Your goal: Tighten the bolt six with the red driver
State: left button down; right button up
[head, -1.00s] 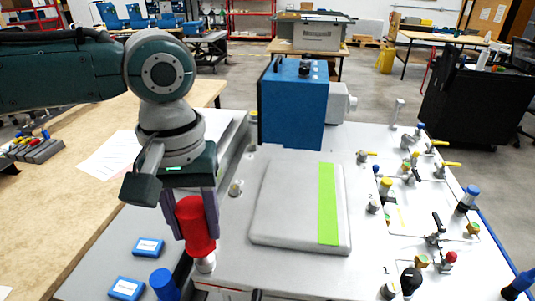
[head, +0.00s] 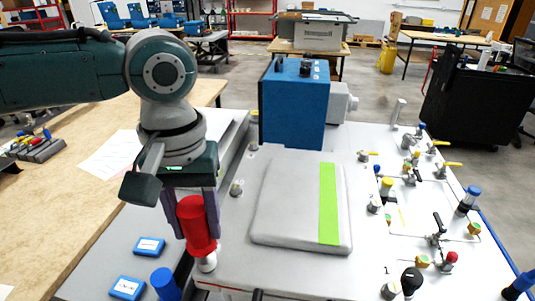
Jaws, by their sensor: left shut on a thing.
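My left gripper (head: 193,215) is shut on the red driver (head: 196,226) and holds it upright. The driver's lower end meets a pale metal piece (head: 207,263) at the front left edge of the white analyser panel (head: 235,262). I cannot tell whether that piece is the driver's tip or a bolt. No bolt number is readable there. Another bolt-like fitting (head: 236,188) stands farther back on the panel's left side. My right gripper is not in view.
A grey cover with a green strip (head: 328,205) lies right of the driver. A blue box (head: 293,103) stands behind it. Several valves and fittings crowd the panel's right. A blue cylinder (head: 165,283) and two blue boxes (head: 149,247) are at the front left.

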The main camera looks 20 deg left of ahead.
pick_arm(q)
jog(key=m+p, duration=0.1)
jog(key=m, duration=0.1)
jog(key=shift+r+m, duration=0.2)
jog(key=shift+m, duration=0.2)
jog(key=m+p, duration=0.1)
jog(key=m, duration=0.4)
jog(key=shift+f, duration=0.1)
jog(key=m, duration=0.4)
jog(key=shift+a, duration=0.1)
jog(key=m, duration=0.5)
jog(key=shift+f+m, duration=0.1)
jog(key=shift+m, duration=0.3)
jog(key=shift+c, duration=2.3)
grip_release()
jog(key=shift+p, duration=0.45)
